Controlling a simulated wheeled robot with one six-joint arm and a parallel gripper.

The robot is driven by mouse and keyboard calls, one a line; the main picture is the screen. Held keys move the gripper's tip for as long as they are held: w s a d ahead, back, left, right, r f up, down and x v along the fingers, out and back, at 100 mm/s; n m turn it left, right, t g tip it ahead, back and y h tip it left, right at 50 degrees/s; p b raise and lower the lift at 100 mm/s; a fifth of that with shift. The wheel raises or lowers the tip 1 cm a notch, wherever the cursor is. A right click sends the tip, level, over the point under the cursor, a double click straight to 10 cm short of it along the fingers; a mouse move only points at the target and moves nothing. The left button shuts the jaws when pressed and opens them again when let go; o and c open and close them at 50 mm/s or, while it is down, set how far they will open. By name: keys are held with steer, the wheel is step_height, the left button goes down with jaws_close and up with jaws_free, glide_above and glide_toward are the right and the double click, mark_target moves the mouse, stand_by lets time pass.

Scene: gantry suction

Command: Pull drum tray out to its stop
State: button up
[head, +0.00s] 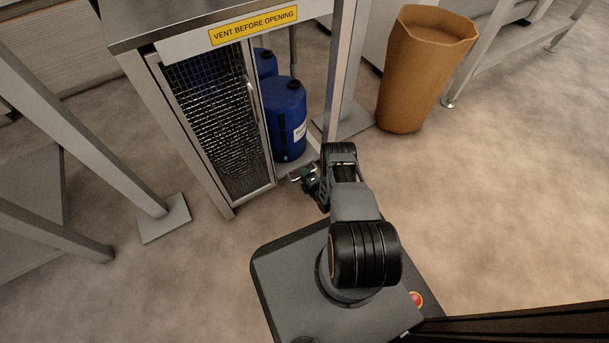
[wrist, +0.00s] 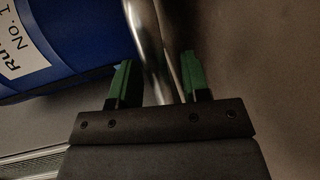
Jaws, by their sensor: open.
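The drum tray (head: 306,157) is a pale ledge low in the open right half of the cabinet, under a blue drum (head: 285,120) with a white label. A second drum stands behind it. My gripper (head: 303,176) is at the tray's front edge, low down. In the wrist view my gripper (wrist: 155,72) is open, with a green finger on each side of a shiny curved metal bar (wrist: 150,40), seemingly the tray's handle. I cannot tell whether the fingers touch it. The labelled drum (wrist: 70,35) fills the upper left there. My arm hides part of the tray's right side.
The mesh door (head: 215,125) covers the left half of the cabinet front. A yellow sign (head: 253,25) reads "VENT BEFORE OPENING". A brown bin (head: 420,75) stands to the right. Grey steel legs stand at left. Floor (head: 490,200) at right is clear.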

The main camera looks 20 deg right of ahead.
steer(key=shift+c, duration=0.4)
jaws_close()
